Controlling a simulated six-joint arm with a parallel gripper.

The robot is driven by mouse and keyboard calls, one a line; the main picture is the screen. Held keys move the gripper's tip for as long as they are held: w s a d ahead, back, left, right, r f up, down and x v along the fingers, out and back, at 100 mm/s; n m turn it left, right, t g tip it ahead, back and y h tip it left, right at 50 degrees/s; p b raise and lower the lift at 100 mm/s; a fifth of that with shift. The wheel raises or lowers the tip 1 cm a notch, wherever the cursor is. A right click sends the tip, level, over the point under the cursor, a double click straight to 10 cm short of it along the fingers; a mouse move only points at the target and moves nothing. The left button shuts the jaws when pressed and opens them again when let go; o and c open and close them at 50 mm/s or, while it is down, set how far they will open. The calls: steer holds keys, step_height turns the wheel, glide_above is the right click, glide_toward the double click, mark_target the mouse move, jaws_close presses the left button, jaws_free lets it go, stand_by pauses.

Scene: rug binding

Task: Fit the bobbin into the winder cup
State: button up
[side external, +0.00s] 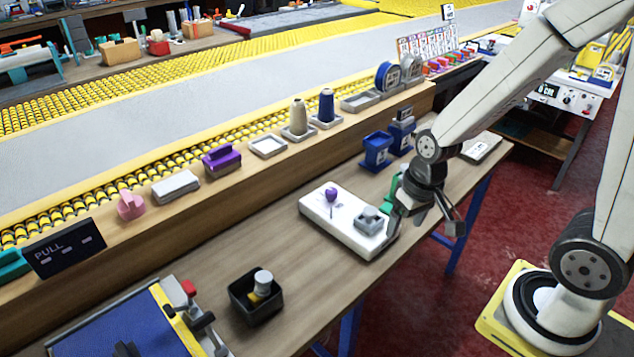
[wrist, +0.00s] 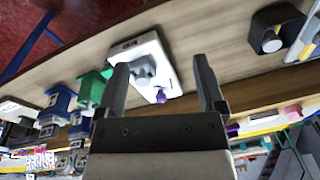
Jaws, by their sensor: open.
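The white winder base (side external: 326,221) lies on the table, with a purple knob (side external: 331,194) and a grey cup-like fitting (side external: 370,221) on top. In the wrist view the base (wrist: 172,72), grey fitting (wrist: 143,70) and purple knob (wrist: 160,96) show between my fingers. A pale cylinder (side external: 263,281), which looks like the bobbin, stands in a black square bin (side external: 240,302) at the front left; it shows at the upper right of the wrist view (wrist: 272,43). My gripper (side external: 426,218) is open and empty, near the right end of the base.
Blue containers (side external: 376,150) and a partly hidden green one (wrist: 91,88) stand beyond the winder. A raised ledge carries a purple block (side external: 221,160), spools (side external: 298,117) and trays. A blue-topped device (side external: 135,325) stands front left. Table is clear between bin and winder.

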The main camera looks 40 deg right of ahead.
steer(key=r+n, duration=0.1)
steer(key=w+a+n+t, duration=0.1)
steer(key=shift+a+r+n+h, duration=0.1)
steer(key=shift+r+n+h, duration=0.2)
steer(key=shift+r+n, duration=0.1)
